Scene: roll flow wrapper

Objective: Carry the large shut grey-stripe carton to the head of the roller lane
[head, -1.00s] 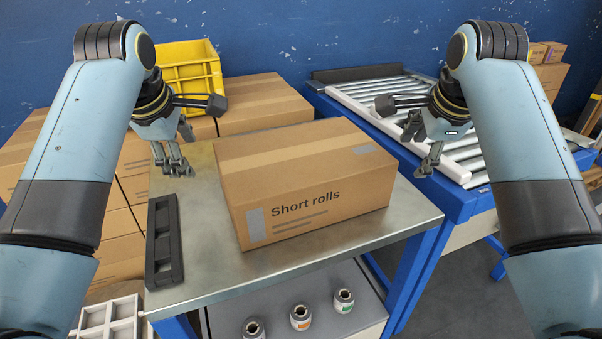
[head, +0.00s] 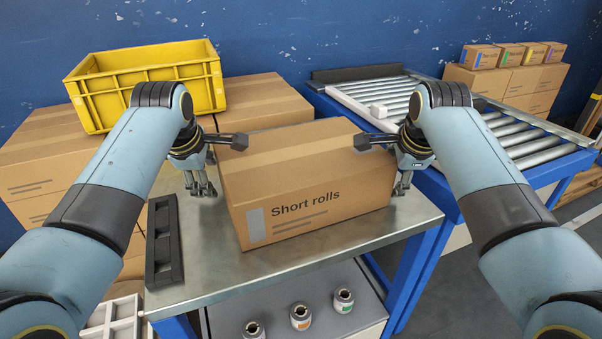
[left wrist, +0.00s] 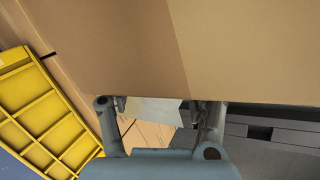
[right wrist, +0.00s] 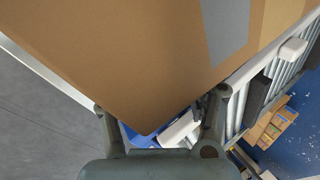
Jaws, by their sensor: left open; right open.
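The large shut carton (head: 300,185), marked "Short rolls" with a grey stripe on its front, stands on the metal table (head: 215,262). My left gripper (head: 203,188) is open beside the carton's left side. My right gripper (head: 402,185) is open close to its right side. The carton fills the upper part of the left wrist view (left wrist: 240,50) and of the right wrist view (right wrist: 120,60). Whether the fingers touch it I cannot tell. The roller lane (head: 520,135) stands behind and to the right, on a blue frame.
A black slotted holder (head: 164,240) lies on the table left of the carton. A yellow crate (head: 150,85) sits on stacked cartons (head: 50,150) at the back left. Several small rolls (head: 300,317) sit on a lower shelf.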

